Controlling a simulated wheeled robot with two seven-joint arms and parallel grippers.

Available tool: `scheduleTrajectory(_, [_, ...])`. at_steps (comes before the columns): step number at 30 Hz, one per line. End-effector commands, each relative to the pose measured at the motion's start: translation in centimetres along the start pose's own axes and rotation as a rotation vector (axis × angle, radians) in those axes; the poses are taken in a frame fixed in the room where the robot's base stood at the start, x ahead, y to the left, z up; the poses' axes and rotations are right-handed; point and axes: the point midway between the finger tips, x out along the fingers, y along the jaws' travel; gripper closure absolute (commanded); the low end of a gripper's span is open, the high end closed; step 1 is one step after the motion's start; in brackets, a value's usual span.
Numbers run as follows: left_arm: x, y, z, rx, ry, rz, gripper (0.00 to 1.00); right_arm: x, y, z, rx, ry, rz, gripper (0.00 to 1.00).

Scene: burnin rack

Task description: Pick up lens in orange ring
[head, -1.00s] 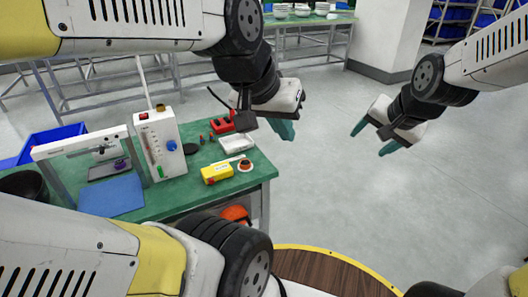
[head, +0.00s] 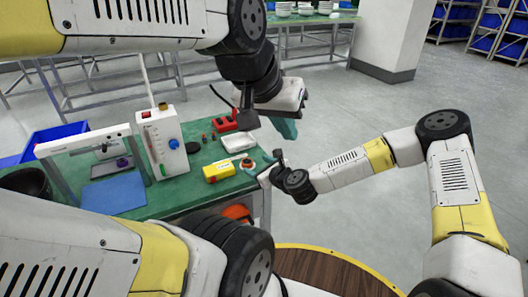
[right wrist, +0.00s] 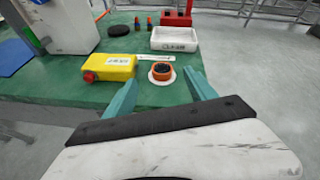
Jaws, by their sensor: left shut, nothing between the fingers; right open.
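The lens in the orange ring (right wrist: 162,72) lies on a small white round dish (right wrist: 153,81) near the edge of the green table. In the head view, the orange ring (head: 247,162) shows just left of my right gripper (head: 259,166). In the right wrist view, my right gripper (right wrist: 160,80) is open, its teal fingers spread to the left and right of the dish with nothing held. The ring appears ahead between them; I cannot tell the exact gap. My left gripper (head: 287,129) is shut and empty, higher up past the table's right side.
A yellow box (right wrist: 108,67) stands close left of the dish. A white labelled tray (right wrist: 174,38) and a red block (right wrist: 177,17) sit behind it. A white instrument (head: 164,145) and blue mat (head: 114,194) are further left. Open floor lies to the right.

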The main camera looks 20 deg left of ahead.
Motion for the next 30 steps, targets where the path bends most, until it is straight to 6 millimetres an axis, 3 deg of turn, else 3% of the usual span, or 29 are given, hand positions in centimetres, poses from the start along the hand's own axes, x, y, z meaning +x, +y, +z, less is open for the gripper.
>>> scheduleTrajectory(3, [0.0, 0.0, 0.0, 0.0, 0.0, 0.0, 1.0, 0.9, 0.7, -0.7, 0.164, -0.012, -0.041, 0.35])
scheduleTrajectory(7, [0.0, 0.0, 0.0, 0.0, 0.0, 0.0, 1.0, 1.5, 0.8, -1.0, 0.251, -0.019, -0.069, 0.35])
scheduleTrajectory(24, [0.0, 0.0, 0.0, 0.0, 0.0, 0.0, 1.0, 8.4, -0.1, -1.1, 0.262, -0.021, -0.074, 0.35])
scheduleTrajectory(30, [0.0, 0.0, 0.0, 0.0, 0.0, 0.0, 1.0, 9.2, -0.1, -1.1, 0.262, -0.02, -0.072, 0.35])
